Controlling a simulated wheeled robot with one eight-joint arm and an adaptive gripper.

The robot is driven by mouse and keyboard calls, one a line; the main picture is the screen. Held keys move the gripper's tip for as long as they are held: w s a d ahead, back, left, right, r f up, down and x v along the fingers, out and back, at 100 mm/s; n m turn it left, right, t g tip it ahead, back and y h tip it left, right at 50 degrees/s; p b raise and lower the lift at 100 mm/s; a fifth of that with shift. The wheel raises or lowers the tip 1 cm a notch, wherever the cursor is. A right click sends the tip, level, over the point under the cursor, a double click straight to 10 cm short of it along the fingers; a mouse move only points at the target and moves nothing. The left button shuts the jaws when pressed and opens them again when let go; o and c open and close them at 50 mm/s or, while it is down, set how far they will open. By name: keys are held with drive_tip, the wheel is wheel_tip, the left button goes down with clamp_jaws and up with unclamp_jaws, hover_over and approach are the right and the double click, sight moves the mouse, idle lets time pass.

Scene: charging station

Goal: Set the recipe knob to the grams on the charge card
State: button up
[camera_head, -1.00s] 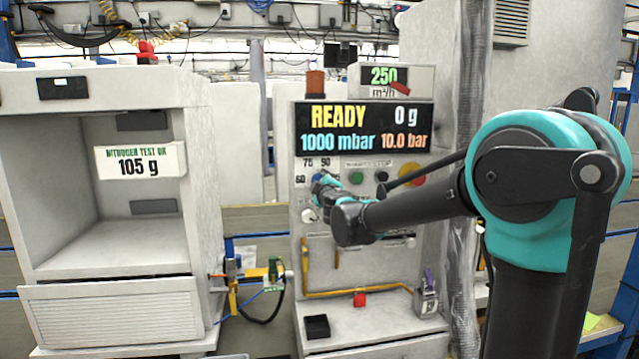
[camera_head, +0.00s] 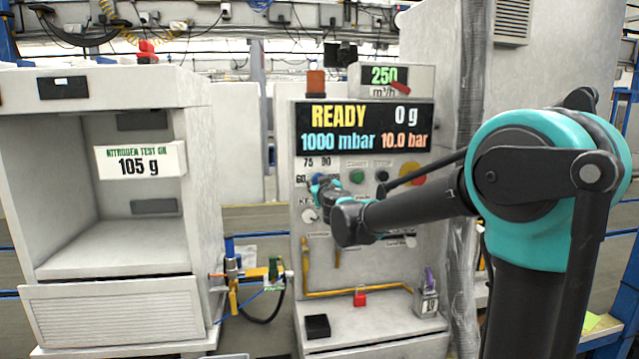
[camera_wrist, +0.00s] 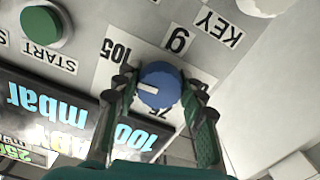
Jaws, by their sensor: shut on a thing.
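The blue recipe knob (camera_wrist: 160,85) sits between the two fingers of my gripper (camera_wrist: 159,95), which is shut on it. Its white pointer mark points left in the wrist view, a little below the 105 label (camera_wrist: 118,50). A 75 label (camera_wrist: 165,112) shows partly below the knob. Any label behind the left finger is hidden. In the head view, my gripper (camera_head: 322,188) covers most of the knob, with 60, 75 and 90 labels around it. The charge card (camera_head: 140,161) on the left cabinet reads "NITROGEN TEST" and 105 g.
The display (camera_head: 362,128) reads READY, 0 g, 1000 mbar and 10.0 bar. The green START button (camera_wrist: 41,29) is beside the knob, and a KEY label (camera_wrist: 220,28) is near it. A red-and-yellow button (camera_head: 411,173) is farther right. A black tray (camera_head: 317,326) lies on the shelf below.

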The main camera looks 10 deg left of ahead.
drive_tip(key=shift+m, duration=0.5)
drive_tip(key=o, duration=1.2)
drive_tip(key=shift+c, duration=0.2)
drive_tip(key=v, duration=1.2)
drive_tip(key=shift+d, duration=0.1)
